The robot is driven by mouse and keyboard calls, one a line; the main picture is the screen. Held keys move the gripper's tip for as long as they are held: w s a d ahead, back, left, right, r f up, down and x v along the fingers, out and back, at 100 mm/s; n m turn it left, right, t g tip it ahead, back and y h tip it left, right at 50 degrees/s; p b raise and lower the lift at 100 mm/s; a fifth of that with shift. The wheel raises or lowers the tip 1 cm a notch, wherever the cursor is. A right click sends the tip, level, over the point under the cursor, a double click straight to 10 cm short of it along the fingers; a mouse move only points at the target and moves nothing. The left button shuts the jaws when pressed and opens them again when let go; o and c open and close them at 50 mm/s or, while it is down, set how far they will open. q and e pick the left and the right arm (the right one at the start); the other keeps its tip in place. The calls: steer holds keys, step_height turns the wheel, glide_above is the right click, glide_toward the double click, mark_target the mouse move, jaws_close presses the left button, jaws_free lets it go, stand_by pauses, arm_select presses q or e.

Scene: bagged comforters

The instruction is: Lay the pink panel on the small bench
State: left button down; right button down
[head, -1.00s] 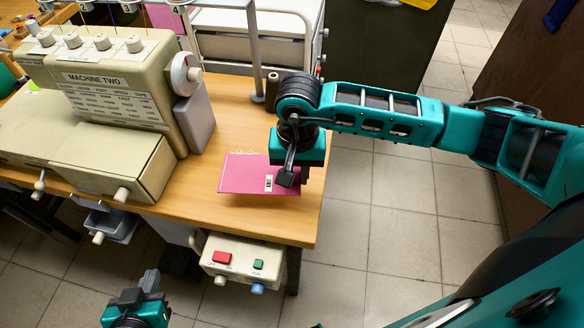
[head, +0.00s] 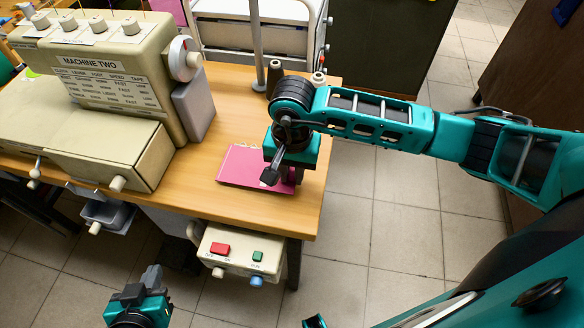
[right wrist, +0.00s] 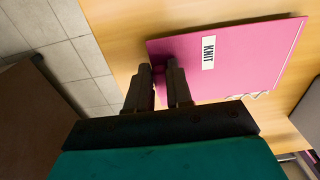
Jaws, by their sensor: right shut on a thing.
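The flat pink panel (head: 240,165) lies on the wooden sewing table near its front right corner. It carries a white label reading KNIT, which shows in the right wrist view, where the panel (right wrist: 255,50) also appears. My right gripper (head: 272,180) is down at the panel's right side and hides part of it. In the right wrist view my right gripper (right wrist: 160,75) has its two fingers closed on the panel's near edge. My left gripper (head: 152,275) is low at the bottom left, away from the table; its jaw opening is unclear. I cannot make out the small bench.
A beige sewing machine (head: 110,90) labelled MACHINE TWO takes up the table's left side. A control box (head: 240,250) with red and green buttons hangs under the front edge. Thread spools (head: 318,80) stand behind the gripper. Tiled floor (head: 380,230) is open to the right.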

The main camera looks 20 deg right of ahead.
steer(key=shift+f+b, duration=0.55)
steer(key=shift+b, duration=0.1)
stand_by(0.4)
steer(key=shift+c, duration=1.5)
jaws_free()
steer(key=shift+r+p, duration=1.3)
steer(key=shift+r, duration=0.8)
steer(key=shift+r+p, duration=0.8)
steer(key=shift+r, duration=0.65)
